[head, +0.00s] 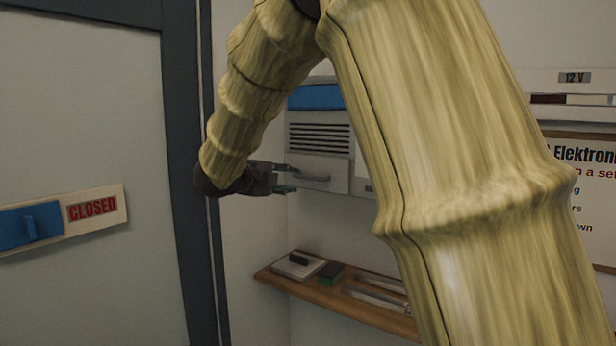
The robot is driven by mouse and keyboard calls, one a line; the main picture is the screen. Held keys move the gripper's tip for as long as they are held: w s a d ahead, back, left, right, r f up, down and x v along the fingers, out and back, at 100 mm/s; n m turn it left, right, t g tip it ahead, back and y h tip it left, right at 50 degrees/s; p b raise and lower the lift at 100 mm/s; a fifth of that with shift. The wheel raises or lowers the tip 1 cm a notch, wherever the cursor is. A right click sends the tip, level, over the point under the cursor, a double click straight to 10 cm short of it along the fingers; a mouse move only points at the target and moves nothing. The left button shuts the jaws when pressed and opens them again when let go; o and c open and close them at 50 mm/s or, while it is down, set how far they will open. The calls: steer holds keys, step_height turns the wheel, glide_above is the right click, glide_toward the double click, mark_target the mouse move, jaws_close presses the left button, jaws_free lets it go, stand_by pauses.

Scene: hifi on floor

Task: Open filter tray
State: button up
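A grey wall unit (318,128) with a blue top and dark vent slots hangs on the wall beyond my arm. Its lower part has a tray front (325,172) with a grey bar handle (311,177). This looks like the filter tray, and its front appears flush with the unit. My gripper (289,179) is at the left end of the handle, with its fingers parted and pointing right. I cannot tell whether the fingers touch the handle.
A wooden shelf (264,276) below holds a notebook (298,265), a green block (331,273) and long grey items (376,300). A door (85,120) with a blue slider (30,226) and a "CLOSED" sign (92,208) is at left. A poster (590,190) is at right.

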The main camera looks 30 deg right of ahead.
mark_target(306, 178)
steer(key=p+x, duration=0.1)
steer(key=x, duration=0.2)
steer(key=p+x, duration=0.2)
steer(key=x, duration=0.1)
steer(key=p+x, duration=0.2)
steer(key=x, duration=0.1)
steer(key=shift+d+r, duration=0.15)
steer(key=shift+r, duration=0.25)
steer(key=shift+x, duration=0.8)
steer(key=shift+f, duration=0.15)
jaws_close()
